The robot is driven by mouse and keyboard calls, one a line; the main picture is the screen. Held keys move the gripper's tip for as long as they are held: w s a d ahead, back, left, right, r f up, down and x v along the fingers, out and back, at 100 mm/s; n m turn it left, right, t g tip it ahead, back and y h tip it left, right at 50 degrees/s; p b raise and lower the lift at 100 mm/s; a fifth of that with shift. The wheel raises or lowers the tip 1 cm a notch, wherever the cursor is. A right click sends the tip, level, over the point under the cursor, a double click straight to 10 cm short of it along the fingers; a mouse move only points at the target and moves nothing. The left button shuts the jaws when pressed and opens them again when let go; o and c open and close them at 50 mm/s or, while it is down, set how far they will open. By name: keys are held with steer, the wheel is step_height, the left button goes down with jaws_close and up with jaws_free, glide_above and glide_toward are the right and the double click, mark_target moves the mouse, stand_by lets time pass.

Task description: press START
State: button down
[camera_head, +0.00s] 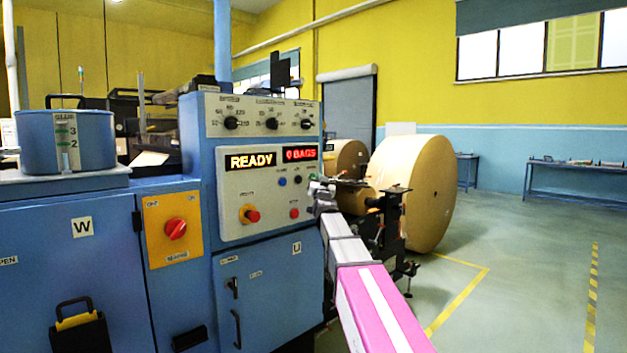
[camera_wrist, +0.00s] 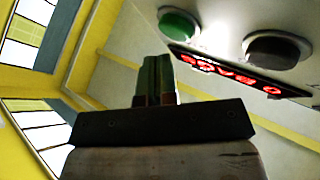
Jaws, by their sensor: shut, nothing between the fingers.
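The blue machine's grey control panel (camera_head: 268,195) faces me in the head view, with its displays reading READY and 0 BAGS. A green button (camera_wrist: 179,26) shows in the wrist view beside a dark button (camera_wrist: 279,49). No START label is legible. In the wrist view my gripper (camera_wrist: 155,75) is shut and empty. Its tips appear just short of the green button, and I cannot tell whether they touch it.
A red mushroom knob (camera_head: 251,214), a small red button (camera_head: 294,213) and a blue button (camera_head: 282,181) are on the same panel. A red rotary switch (camera_head: 175,228) is on a yellow plate to the left. Large kraft rolls (camera_head: 425,195) stand behind my arm. The floor at right is clear.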

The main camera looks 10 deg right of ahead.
steer(key=shift+w+a, duration=0.25)
steer(key=shift+w, duration=0.1)
